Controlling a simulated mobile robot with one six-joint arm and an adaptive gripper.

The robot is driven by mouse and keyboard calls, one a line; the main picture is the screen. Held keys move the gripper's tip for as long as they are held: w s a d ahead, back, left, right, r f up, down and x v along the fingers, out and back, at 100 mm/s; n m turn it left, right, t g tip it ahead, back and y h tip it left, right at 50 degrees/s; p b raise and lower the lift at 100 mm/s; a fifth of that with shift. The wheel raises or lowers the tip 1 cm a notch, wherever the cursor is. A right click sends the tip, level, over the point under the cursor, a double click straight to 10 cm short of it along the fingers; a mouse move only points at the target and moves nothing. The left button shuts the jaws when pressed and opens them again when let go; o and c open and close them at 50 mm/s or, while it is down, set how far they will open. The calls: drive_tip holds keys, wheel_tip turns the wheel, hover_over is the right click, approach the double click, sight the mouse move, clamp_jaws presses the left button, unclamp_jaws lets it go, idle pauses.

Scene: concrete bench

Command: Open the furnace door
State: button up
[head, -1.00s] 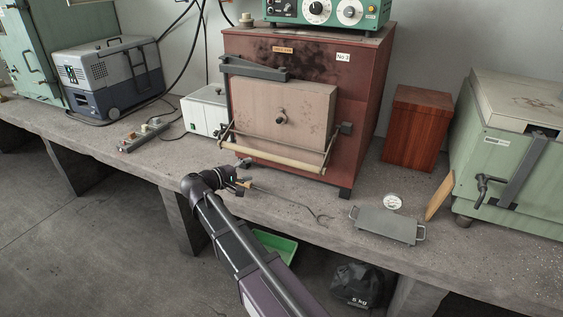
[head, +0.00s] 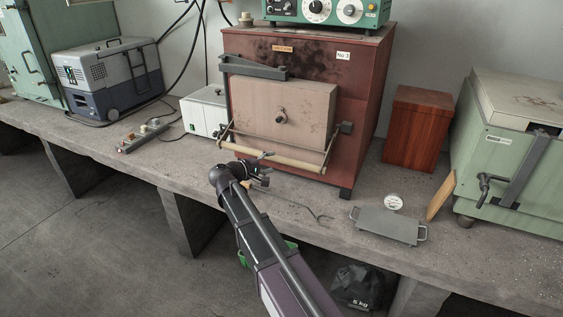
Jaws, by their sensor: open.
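The furnace (head: 358,95) is a rust-red box on the bench, labelled No 3. Its door (head: 300,108) is a pale block, shut against the front face, with a small round knob at its middle. A pale bar handle (head: 295,163) runs across below the door on side arms. My gripper (head: 265,160) is open just in front of the left part of the bar. One finger overlaps the bar in the picture; I cannot tell whether it touches. Nothing is held.
A green control box (head: 325,12) stands on the furnace. A wooden block (head: 416,128), a green unit (head: 505,150), a grey handled plate (head: 388,225) and a dial gauge (head: 393,202) are to the right. A thin hooked rod (head: 300,207) lies on the bench below the bar. A white box (head: 205,112) stands left.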

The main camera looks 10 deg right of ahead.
sight(277, 160)
drive_tip(key=shift+b+x, duration=0.3)
drive_tip(key=shift+x, duration=2.05)
clamp_jaws()
